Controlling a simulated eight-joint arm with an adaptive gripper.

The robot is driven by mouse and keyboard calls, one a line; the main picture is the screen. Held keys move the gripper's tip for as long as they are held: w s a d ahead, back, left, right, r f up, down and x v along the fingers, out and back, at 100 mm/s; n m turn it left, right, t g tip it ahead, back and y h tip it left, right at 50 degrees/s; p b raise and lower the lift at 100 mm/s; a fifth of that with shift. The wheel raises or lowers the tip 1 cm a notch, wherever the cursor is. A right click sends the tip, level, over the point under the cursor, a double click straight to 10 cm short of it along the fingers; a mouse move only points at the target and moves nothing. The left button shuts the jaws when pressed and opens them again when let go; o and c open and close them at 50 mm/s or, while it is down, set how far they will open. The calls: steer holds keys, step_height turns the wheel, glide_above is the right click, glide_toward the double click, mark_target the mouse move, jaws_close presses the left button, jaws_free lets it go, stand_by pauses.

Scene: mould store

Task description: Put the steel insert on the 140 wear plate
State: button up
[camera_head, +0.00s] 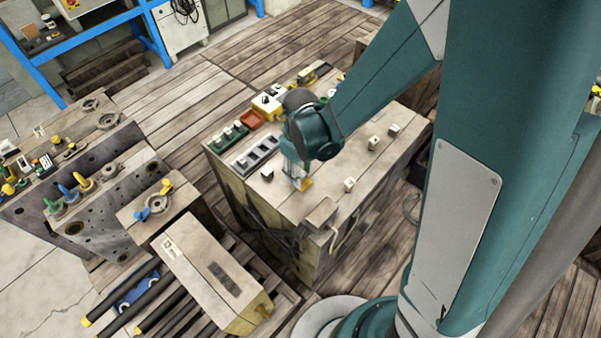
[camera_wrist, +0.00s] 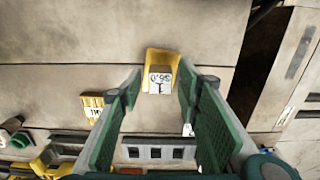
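Ahead of the fingertips, in line with the gap, is a small block with a white printed label (camera_wrist: 160,82) in a yellow U-shaped holder (camera_wrist: 163,57). The label is upside down and hard to read. No number 140 is legible, so I cannot tell which thing is the steel insert or the wear plate.
A grey slotted rack (camera_head: 255,154) lies left of my gripper. Small pale blocks (camera_head: 349,184) (camera_head: 373,143) stand to the right. A beige block (camera_head: 320,212) lies near the front edge.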

mark_target(302, 174)
step_height(302, 174, up, 12)
steer(key=p, duration=0.2)
steer(key=shift+f, duration=0.25)
stand_by(0.9)
steer(key=s+d+r+m+t, duration=0.3)
steer(key=s+d+r+m, duration=0.1)
steer(key=d+r, duration=0.5)
steer(key=s+d+r+m+t, duration=0.4)
steer(key=s+d+r+m, duration=0.1)
steer(key=d+r, duration=0.5)
steer(key=shift+s+r, duration=0.35)
steer(key=shift+s, duration=0.5)
steer(key=shift+d, duration=0.1)
